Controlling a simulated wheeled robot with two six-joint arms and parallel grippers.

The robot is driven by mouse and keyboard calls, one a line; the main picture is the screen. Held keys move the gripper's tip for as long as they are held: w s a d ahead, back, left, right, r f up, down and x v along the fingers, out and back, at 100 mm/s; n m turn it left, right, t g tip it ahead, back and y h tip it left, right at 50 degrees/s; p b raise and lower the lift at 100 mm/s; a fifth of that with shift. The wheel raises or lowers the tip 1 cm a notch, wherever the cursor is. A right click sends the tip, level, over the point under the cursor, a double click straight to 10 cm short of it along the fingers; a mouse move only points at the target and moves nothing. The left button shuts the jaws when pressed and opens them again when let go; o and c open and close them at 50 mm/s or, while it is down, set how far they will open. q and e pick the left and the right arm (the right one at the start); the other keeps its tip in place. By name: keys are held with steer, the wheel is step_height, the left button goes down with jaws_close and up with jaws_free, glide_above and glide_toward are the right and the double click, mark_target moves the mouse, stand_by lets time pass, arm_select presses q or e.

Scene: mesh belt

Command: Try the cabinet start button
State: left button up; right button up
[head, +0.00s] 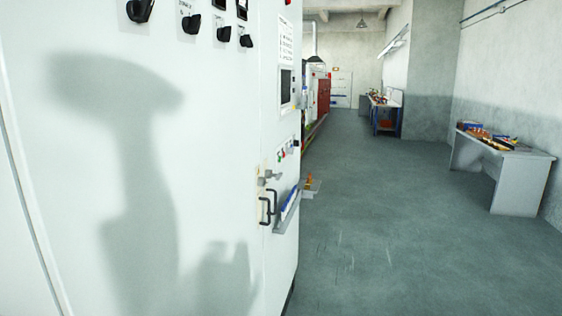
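The white cabinet (230,150) fills the left half of the head view, close in front of me. Black rotary switches (190,23) sit in its upper part, cut off at the top edge. On its far section are a screen (287,85) and small coloured buttons (281,156), including red and green ones. They are too small to tell which is the start button. Neither of my grippers shows in the head view.
Two black handles (268,206) and a tray-like ledge (287,212) stick out from the cabinet. The grey floor (400,240) to the right is clear. A grey table (500,165) with parts stands at the right wall, a blue-legged workbench (384,118) farther back.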

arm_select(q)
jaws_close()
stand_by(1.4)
